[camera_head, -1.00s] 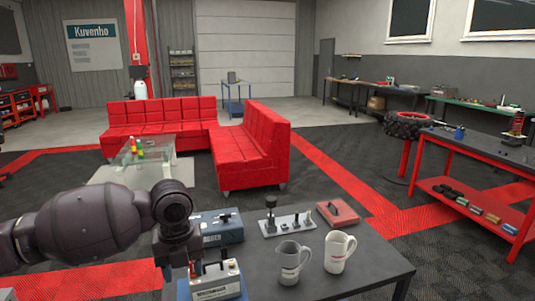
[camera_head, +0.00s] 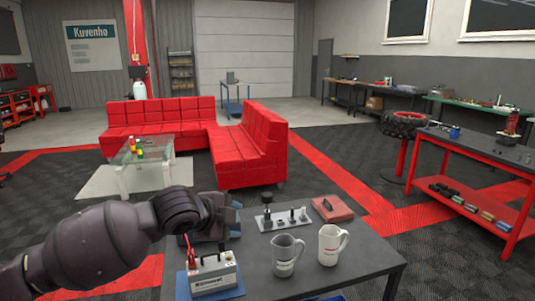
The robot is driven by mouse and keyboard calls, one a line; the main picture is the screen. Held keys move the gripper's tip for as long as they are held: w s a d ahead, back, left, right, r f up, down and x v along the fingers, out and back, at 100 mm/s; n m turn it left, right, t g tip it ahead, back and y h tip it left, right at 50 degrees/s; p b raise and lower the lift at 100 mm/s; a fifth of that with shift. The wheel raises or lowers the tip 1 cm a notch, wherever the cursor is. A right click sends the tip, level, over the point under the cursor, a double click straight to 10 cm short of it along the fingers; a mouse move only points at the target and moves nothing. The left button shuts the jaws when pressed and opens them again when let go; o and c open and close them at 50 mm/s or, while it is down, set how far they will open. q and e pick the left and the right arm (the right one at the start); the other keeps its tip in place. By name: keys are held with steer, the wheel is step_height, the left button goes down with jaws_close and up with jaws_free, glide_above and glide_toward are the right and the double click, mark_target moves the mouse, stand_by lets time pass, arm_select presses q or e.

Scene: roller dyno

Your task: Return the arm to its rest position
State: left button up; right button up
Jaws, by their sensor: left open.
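My left arm comes in from the left, and my left gripper (camera_head: 228,216) is open above the dark table, pointing right. Nothing shows between its fingers. It is above and behind a grey box with a handle and a white label (camera_head: 213,274), apart from it. A red part stands at that box's left end. The gripper and wrist cover most of a blue case behind them. My right gripper is not in view.
On the table (camera_head: 345,268) stand a grey mug (camera_head: 286,256), a white mug (camera_head: 331,245), a plate with upright pegs (camera_head: 283,219) and a red case (camera_head: 332,209). Red sofas (camera_head: 250,158) stand beyond. The table's right front is clear.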

arm_select(q)
steer(key=s+a+f+n+t+y, duration=0.1)
steer(key=s+a+f+n+t, duration=0.2)
steer(key=s+a+f+n, duration=0.55)
steer(key=s+a+f+n+t+y, duration=0.2)
steer(key=s+a+f+n+t, duration=0.4)
steer(key=f, duration=0.5)
steer(key=s+a+f+n+g+y, duration=0.1)
steer(key=s+f+g, duration=0.1)
steer(key=s+f, duration=0.2)
steer(key=s+a+f+n+g+y, duration=0.1)
steer(key=s+a+f+n+g, duration=0.1)
steer(key=s+f, duration=0.3)
steer(key=s+a+f+n+g+y, duration=0.1)
steer(key=s+a+f+n+g, duration=0.1)
steer(key=s+f, duration=0.3)
steer(key=shift+s+f+g+y, duration=0.15)
steer(key=shift+s+g+y, duration=0.2)
steer(key=shift+s, duration=2.05)
